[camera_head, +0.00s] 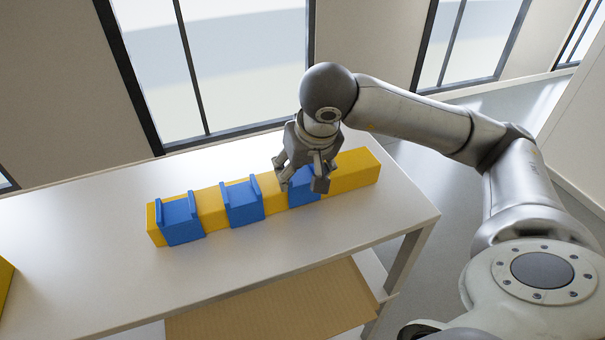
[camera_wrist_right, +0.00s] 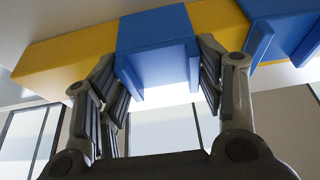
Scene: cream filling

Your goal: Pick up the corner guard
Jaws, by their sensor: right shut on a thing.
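Three blue corner guards sit on a long yellow bar (camera_head: 352,176) in the head view: a left one (camera_head: 181,224), a middle one (camera_head: 243,206) and a right one (camera_head: 302,196). My right gripper (camera_head: 301,181) comes down from above on the right guard, its fingers on either side, partly hiding it. In the right wrist view, my right gripper (camera_wrist_right: 158,75) has its fingers closed against both sides of the blue corner guard (camera_wrist_right: 155,30), which still rests on the yellow bar. My left gripper is not in view.
The bar lies on a white table (camera_head: 95,270). Another yellow piece (camera_head: 4,285) shows at the left edge. A brown cardboard-like panel (camera_head: 275,305) lies below the table's front edge. The tabletop in front of the bar is clear.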

